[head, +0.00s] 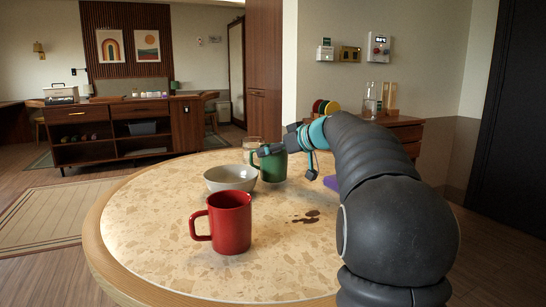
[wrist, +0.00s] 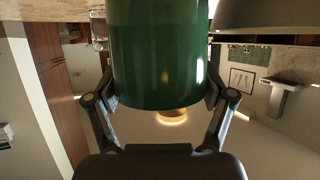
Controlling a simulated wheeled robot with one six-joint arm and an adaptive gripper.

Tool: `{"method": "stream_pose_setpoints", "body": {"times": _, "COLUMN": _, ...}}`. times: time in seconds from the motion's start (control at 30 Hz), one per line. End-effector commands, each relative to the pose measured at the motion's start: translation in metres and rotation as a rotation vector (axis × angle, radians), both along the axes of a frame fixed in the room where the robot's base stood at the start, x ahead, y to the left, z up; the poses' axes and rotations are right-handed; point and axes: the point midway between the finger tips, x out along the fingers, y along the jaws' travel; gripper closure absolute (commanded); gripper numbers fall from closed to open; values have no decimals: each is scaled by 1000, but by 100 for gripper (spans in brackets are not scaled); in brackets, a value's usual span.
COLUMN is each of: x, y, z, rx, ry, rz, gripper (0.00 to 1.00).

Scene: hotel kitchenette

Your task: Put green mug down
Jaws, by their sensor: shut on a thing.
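The green mug (head: 271,168) is upright at the far side of the round table (head: 165,262), just right of and behind the grey bowl (head: 230,178). My gripper (head: 284,158) is shut on the mug, with a finger on either side of its body. In the wrist view, the green mug (wrist: 158,55) fills the space between the fingers of my gripper (wrist: 160,90). The mug's base is partly hidden in the head view, and I cannot tell whether it touches the tabletop.
A red mug (head: 230,222) stands at the table's front middle. A clear glass (head: 251,144) is behind the green mug. The table's left side is clear.

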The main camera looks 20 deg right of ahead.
Motion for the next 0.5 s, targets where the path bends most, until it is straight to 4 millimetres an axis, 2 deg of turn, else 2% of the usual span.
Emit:
{"method": "stream_pose_setpoints", "body": {"times": 0.1, "x": 0, "y": 0, "z": -14, "rx": 1, "ry": -1, "rz": -1, "gripper": 88}}
{"method": "stream_pose_setpoints", "body": {"times": 0.5, "x": 0, "y": 0, "z": -19, "rx": -1, "ry": -1, "rz": -1, "gripper": 88}}
